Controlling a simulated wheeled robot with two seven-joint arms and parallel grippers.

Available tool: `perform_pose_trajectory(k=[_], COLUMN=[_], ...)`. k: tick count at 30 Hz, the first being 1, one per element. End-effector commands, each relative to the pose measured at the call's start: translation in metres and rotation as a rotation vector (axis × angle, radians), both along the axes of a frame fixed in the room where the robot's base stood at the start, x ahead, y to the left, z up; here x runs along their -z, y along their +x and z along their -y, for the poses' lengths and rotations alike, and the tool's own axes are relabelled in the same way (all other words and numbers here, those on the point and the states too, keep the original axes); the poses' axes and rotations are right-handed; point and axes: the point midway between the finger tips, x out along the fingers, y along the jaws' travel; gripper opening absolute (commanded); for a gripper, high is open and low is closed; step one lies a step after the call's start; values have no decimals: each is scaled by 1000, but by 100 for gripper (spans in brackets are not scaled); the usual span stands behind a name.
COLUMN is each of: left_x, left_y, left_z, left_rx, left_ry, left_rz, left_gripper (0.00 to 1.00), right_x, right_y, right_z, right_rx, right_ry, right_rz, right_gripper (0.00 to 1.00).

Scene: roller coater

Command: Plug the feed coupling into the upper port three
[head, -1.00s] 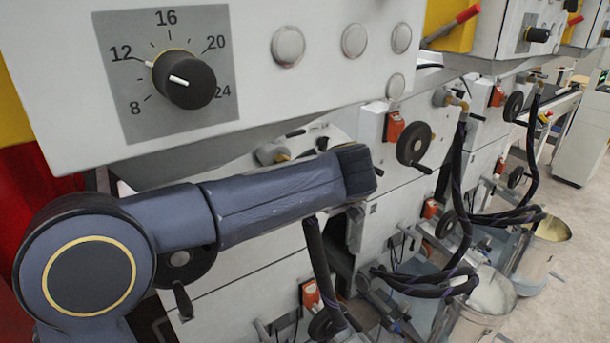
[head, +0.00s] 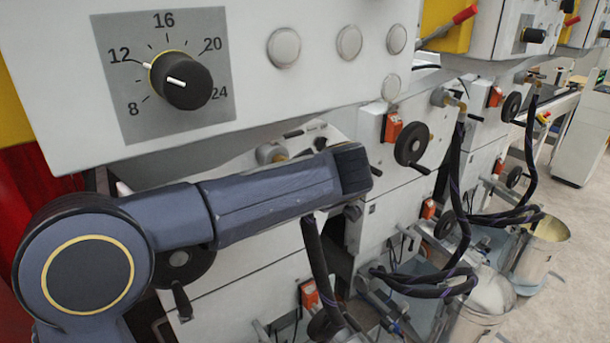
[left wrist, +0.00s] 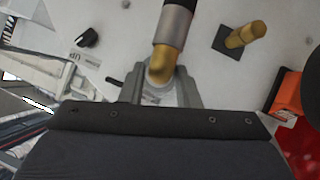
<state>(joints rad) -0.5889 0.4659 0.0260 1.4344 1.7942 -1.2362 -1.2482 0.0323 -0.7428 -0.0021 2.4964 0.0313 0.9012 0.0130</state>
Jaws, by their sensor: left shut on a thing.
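My left gripper (left wrist: 176,88) is shut on the feed coupling, a brass elbow (left wrist: 162,66) with a grey collar, in the left wrist view. Its dark hose runs up out of the frame. In the head view my left arm hides the gripper and coupling; a dark hose (head: 318,265) hangs below the arm's end. A brass stub (left wrist: 246,33) on a dark square plate stands to the right of the coupling, apart from it; I cannot tell whether it is upper port three. A round grey fitting with brass (head: 270,153) shows just above my arm. My right gripper is not in view.
A control panel with a dial (head: 181,80) overhangs my arm. An orange box (left wrist: 287,93) lies right of the gripper. A black handwheel (head: 412,145), looped hoses (head: 430,285) and metal buckets (head: 482,305) stand to the right. Clear floor lies at far right.

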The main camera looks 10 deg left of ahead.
Motion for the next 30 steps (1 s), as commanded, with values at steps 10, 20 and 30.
perform_pose_trajectory(k=[10, 20, 30], left_x=[-1, -1, -3], left_y=[7, 12, 17], left_z=[-10, -15, -21], left_rx=[-8, -9, -9], left_ry=[0, 0, 1], left_rz=[1, 2, 5], left_gripper=[0, 0, 0], right_x=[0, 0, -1], right_y=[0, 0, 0], right_z=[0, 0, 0], right_rx=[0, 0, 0], right_ry=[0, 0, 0], right_rz=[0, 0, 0], right_gripper=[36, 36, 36])
